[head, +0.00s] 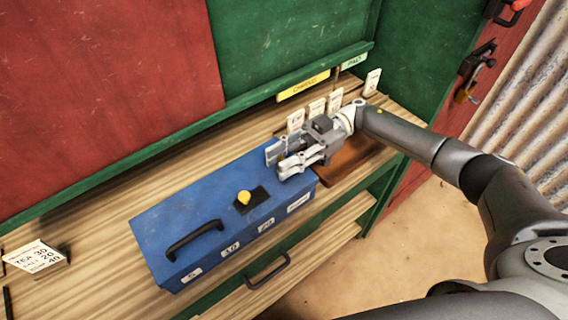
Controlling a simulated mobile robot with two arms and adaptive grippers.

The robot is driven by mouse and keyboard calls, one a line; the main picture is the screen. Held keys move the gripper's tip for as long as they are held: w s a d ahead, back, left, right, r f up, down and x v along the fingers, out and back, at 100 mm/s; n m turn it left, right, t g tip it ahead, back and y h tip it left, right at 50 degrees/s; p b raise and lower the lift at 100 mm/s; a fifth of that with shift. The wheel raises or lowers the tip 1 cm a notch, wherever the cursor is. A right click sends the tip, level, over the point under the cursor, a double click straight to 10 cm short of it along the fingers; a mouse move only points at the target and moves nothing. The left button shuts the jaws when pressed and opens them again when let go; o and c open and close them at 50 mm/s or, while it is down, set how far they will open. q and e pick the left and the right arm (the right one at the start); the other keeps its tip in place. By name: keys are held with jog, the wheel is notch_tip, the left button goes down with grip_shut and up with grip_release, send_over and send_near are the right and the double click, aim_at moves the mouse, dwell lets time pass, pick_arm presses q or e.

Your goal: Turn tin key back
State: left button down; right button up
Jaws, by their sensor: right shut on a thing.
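The blue tin (172,228) stands on the wooden counter, its lid down. A black handle (195,238) is on its left part. A yellow knob-like piece (244,197), perhaps the key, stands up from a black plate (255,203) on top of the tin. My right gripper (277,161) is over the tin's right end, up and right of the yellow piece and apart from it in the picture. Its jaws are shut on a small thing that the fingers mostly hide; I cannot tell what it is. My left gripper is not in view.
White cards (317,108) stand behind my right gripper, below a yellow label (303,86). A brown board (345,163) lies right of the tin. A price card (35,256) is at the left. A drawer handle (267,271) sticks out below the counter.

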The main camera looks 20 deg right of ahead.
dwell(0.5)
jog(key=o, duration=1.1)
jog(key=shift+c, duration=0.2)
jog(key=v, duration=1.2)
jog(key=shift+w+a, duration=0.1)
